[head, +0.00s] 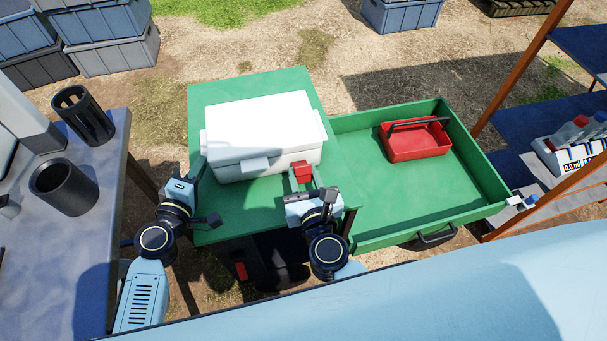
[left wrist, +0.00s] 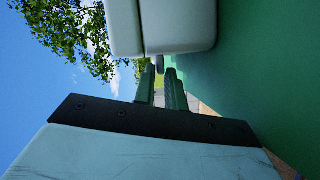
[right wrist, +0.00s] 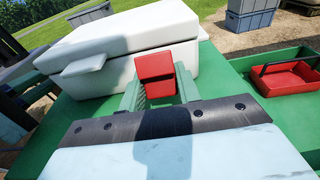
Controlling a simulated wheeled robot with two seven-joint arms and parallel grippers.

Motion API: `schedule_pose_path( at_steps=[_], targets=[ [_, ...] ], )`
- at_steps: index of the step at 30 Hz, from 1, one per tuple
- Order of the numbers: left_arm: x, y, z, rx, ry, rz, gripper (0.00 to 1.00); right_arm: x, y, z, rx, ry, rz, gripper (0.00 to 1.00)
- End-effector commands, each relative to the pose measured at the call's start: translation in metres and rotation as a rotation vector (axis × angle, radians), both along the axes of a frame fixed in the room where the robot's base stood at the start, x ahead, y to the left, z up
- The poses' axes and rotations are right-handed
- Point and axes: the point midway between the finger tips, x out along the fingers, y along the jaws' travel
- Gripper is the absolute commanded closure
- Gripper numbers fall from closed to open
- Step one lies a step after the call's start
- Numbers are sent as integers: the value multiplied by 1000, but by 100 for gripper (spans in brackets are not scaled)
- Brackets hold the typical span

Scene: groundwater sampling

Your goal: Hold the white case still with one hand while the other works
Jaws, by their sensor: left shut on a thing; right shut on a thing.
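The white case (head: 262,125) stands closed on the green table (head: 215,222); it also shows in the left wrist view (left wrist: 180,28) and the right wrist view (right wrist: 130,35). A white latch (head: 255,164) sits on its front. My left gripper (head: 197,169) is at the case's left front end, shut on a part of the case; the fingertips (left wrist: 162,75) are partly hidden by it.
An open green drawer (head: 365,190) extends right of the table, with a red tray (head: 414,143) inside. A grey bench (head: 60,245) with dark cylinders (head: 65,187) is at left. Blue shelves (head: 520,125) hold bottles at right. Crates (head: 110,50) stand behind on the ground.

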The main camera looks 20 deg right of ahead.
Motion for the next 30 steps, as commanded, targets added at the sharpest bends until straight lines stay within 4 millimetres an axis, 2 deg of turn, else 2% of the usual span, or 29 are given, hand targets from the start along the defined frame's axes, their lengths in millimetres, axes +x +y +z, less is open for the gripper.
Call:
schedule_pose_path(
  at_steps=[1, 2, 7, 15, 19, 30],
  targets=[
    [0, 0, 0, 3, 0, -1, 100, -1, 1, -1, 0, 3, 3, 90],
    [0, 0, 0, 3, 0, -1, 100, -1, 1, -1, 0, 3, 3, 66],
    [0, 0, 0, 3, 0, -1, 100, -1, 1, -1, 0, 1, 2, 45],
    [0, 0, 0, 3, 0, -1, 100, -1, 0, 0, -1, 0, 1, 45],
    [0, 0, 0, 3, 0, -1, 100, -11, 0, 0, -1, 1, 1, 45],
    [0, 0, 0, 3, 0, 0, 100, -86, 2, 9, -2, 3, 3, 45]
  ],
)
